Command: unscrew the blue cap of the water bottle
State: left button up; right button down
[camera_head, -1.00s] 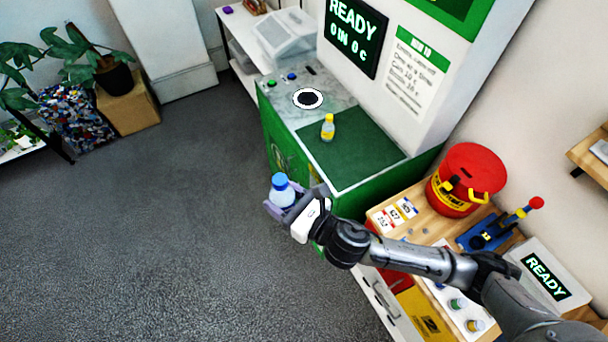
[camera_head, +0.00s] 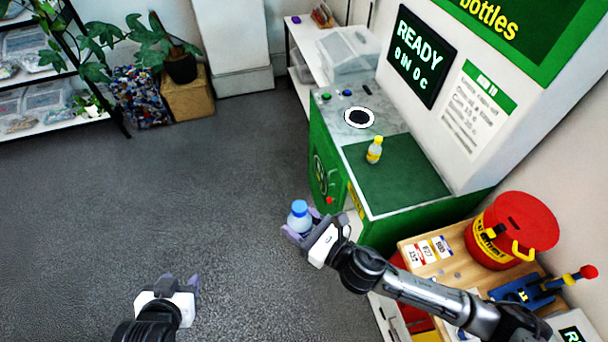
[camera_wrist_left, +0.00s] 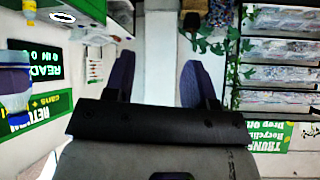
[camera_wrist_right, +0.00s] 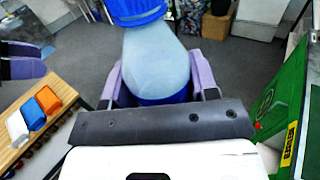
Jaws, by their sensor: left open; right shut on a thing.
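The water bottle (camera_head: 299,218) is clear with a blue cap (camera_head: 300,207) on top. My right gripper (camera_head: 302,232) is shut around its body and holds it upright in the air, in front of the green counter. In the right wrist view the bottle (camera_wrist_right: 155,62) stands between the fingers, with the blue cap (camera_wrist_right: 135,10) at the top edge, partly cut off. My left gripper (camera_head: 182,285) is open and empty at the lower left of the head view, well apart from the bottle. In the left wrist view the bottle (camera_wrist_left: 14,80) shows at the left edge.
The green machine counter (camera_head: 400,175) holds a small yellow-capped bottle (camera_head: 374,150) and a round opening (camera_head: 359,118). A wooden bench (camera_head: 430,262) with a red bin (camera_head: 513,230) stands at the right. The grey floor between my grippers and the shelves is clear.

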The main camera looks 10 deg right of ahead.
pick_arm(q)
jog(key=w+d+r+m+t+h, duration=0.1)
jog(key=w+d+r+t, duration=0.15)
jog(key=r, duration=0.55)
jog(key=w+d+r+m+t+h, duration=0.1)
jog(key=w+d+r+t, duration=0.2)
jog(key=r, duration=0.5)
jog(key=w+d+r+m+t+h, duration=0.1)
jog(key=w+d+r+m, duration=0.15)
jog(key=w+r, duration=0.4)
jog(key=s+d+r+m+h, duration=0.35)
jog(key=d+r+m, duration=0.35)
jog(key=d+r, duration=0.95)
jog(key=m+g+y, duration=0.7)
jog(key=m+g, duration=0.9)
jog(key=m, duration=0.9)
send_over(304, 205)
jog(key=shift+t, duration=0.25)
notch_tip(304, 205, down, 20)
jog(key=shift+w+f, duration=0.1)
jog(key=shift+f, duration=0.05)
jog(key=shift+m, duration=0.65)
jog(key=m, duration=0.3)
jog(key=shift+f+m, duration=0.1)
jog(key=shift+m, duration=0.3)
jog(key=shift+f, duration=3.9)
